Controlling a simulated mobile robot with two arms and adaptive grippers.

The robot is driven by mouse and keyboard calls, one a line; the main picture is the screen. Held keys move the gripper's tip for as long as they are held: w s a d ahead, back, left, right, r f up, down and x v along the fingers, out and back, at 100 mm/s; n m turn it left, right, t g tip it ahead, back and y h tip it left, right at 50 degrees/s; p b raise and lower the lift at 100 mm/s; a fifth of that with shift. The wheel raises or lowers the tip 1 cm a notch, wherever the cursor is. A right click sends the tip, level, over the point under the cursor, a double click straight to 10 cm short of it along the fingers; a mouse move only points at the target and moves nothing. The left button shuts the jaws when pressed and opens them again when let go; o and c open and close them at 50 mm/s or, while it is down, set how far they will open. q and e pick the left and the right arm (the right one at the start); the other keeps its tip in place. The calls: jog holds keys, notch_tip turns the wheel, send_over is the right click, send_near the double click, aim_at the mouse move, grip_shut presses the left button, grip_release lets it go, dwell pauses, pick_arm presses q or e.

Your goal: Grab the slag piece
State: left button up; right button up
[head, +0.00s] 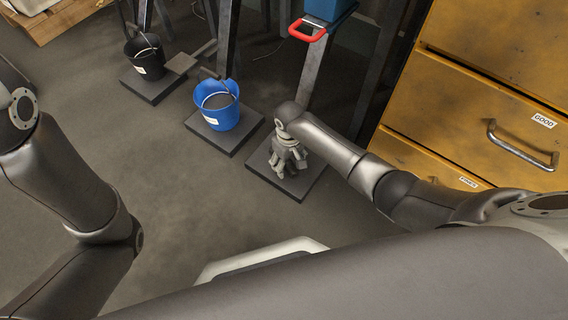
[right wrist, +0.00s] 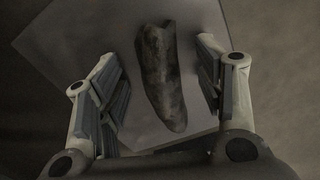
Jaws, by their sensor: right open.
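The slag piece (right wrist: 162,75) is a dark, rough, elongated lump, wider at the top and tapering toward the bottom. It lies on a flat grey plate (right wrist: 200,17) in the right wrist view. My right gripper (right wrist: 160,75) is open, with one finger on each side of the slag piece and a visible gap on both sides. In the head view my right gripper (head: 287,166) is over the nearest dark square plate (head: 312,184), and the slag piece is hidden there. My left arm is at the left of the head view, but its gripper is out of frame.
A blue bucket (head: 229,113) and a black bucket (head: 150,65) stand on dark plates farther back. Metal legs and a red handle (head: 307,31) are close behind my right gripper. A yellow drawer cabinet (head: 470,110) stands at right. The floor in front is clear.

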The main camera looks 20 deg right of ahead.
jog(key=shift+f, duration=0.1)
jog(key=c, duration=1.1)
jog(key=shift+r+p, duration=0.2)
jog(key=shift+p, duration=0.1)
jog(key=shift+c, duration=0.2)
